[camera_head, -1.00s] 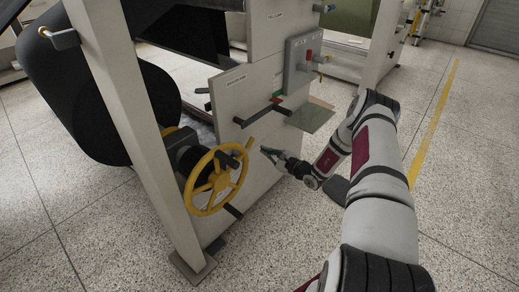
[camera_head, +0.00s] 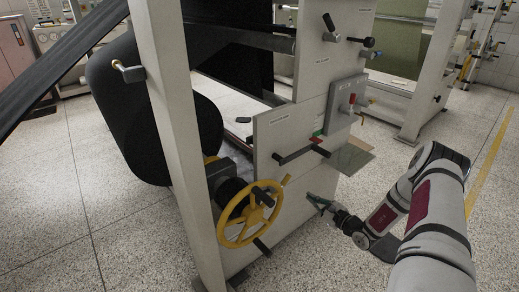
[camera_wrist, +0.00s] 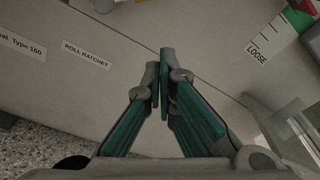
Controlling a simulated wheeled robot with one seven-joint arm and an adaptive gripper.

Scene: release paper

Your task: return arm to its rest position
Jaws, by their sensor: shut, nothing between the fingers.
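My gripper (camera_head: 314,201) is at the right of the yellow handwheel (camera_head: 222,227) in the head view, apart from it, in front of the machine's pale lower panel. In the wrist view my gripper (camera_wrist: 160,72) has its green-sided fingers brought together at the tips, with nothing held. My arm (camera_head: 432,215) reaches in from the lower right, bent at the elbow. Behind the fingers the wrist view shows the panel with a "ROLL RATCHET" label (camera_wrist: 86,54) and a "LOOSE" scale mark (camera_wrist: 257,53).
A dark lever (camera_head: 296,155) and a grey control box (camera_head: 345,98) stick out above my gripper. A flat plate (camera_head: 352,158) juts from the panel close to my forearm. A large black roll (camera_head: 125,120) hangs at left. Floor (camera_head: 400,150) is open to the right.

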